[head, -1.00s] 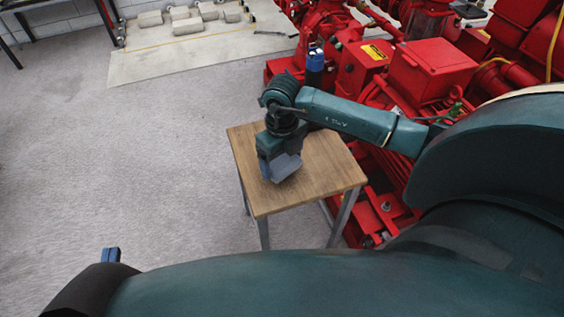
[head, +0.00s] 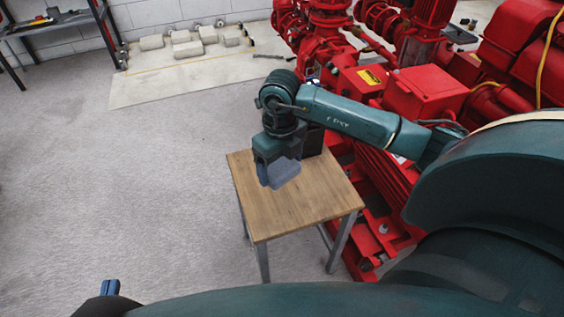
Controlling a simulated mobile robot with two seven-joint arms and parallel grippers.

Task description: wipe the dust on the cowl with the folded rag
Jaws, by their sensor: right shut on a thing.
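My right gripper (head: 278,160) is shut on a grey-blue folded rag (head: 284,174). It holds the rag over the wooden top of a small table (head: 315,208), and the gripper body hides part of it. I cannot tell the exact gap between rag and table. A small blue part of my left gripper (head: 110,287) shows at the bottom left edge; its fingers cannot be made out. The red pumpset (head: 425,92) stands behind and right of the table. I cannot tell which part is the cowl, and no dust can be made out.
A dark object (head: 313,141) stands at the table's back corner, partly behind my gripper. Several pale blocks (head: 187,49) lie on a light floor patch at the back. A dark shelf (head: 55,22) stands at the far left. The grey floor (head: 150,170) on the left is clear.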

